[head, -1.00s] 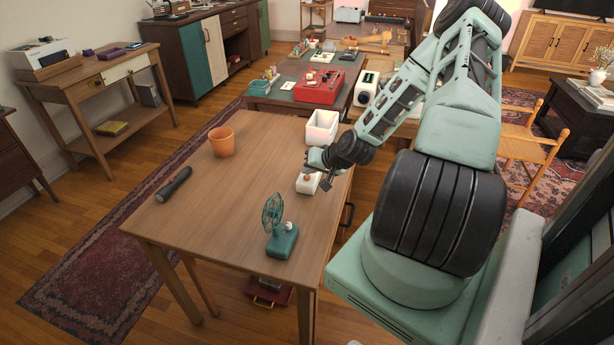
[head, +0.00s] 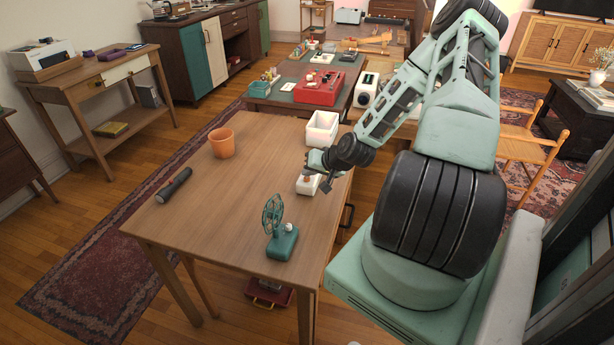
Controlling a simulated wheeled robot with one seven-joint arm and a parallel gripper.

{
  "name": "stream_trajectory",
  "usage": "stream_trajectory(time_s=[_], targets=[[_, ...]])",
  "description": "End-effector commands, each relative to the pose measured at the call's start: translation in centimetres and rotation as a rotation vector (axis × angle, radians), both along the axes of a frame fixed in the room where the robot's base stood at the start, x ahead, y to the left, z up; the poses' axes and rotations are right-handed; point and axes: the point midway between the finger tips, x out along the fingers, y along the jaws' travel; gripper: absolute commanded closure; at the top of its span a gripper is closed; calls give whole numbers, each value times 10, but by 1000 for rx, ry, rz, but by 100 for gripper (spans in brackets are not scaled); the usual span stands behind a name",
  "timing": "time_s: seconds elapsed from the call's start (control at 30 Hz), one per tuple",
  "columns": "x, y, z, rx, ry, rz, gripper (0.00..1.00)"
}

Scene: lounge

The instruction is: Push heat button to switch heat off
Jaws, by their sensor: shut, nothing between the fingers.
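A small white box (head: 305,188) with a brownish-orange button (head: 308,179) on top sits near the right edge of the wooden table (head: 225,210). It is the likeliest heat button here, but no label is readable. My gripper (head: 327,185) is shut and empty, pointing down just at the right side of the box and partly covering it. I cannot tell whether the fingertips touch the box or the button. No indicator showing heat on or off can be made out.
A teal fan (head: 280,235) stands in front of the box. A white open container (head: 321,130) is behind it. An orange pot (head: 221,143) and a dark flashlight (head: 175,186) are farther left. The table's middle is clear. A red case (head: 319,87) sits on the table behind.

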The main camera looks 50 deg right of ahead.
Motion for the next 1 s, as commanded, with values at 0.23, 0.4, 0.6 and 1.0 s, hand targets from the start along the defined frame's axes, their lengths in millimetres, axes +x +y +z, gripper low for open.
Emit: stream_trajectory(time_s=[0.23,0.4,0.6,1.0], targets=[[0,0,3,0,0,0,100],[0,0,6,0,0,0,100],[0,0,24,-1,-1,-1,100],[0,0,62,-1,-1,-1,100]])
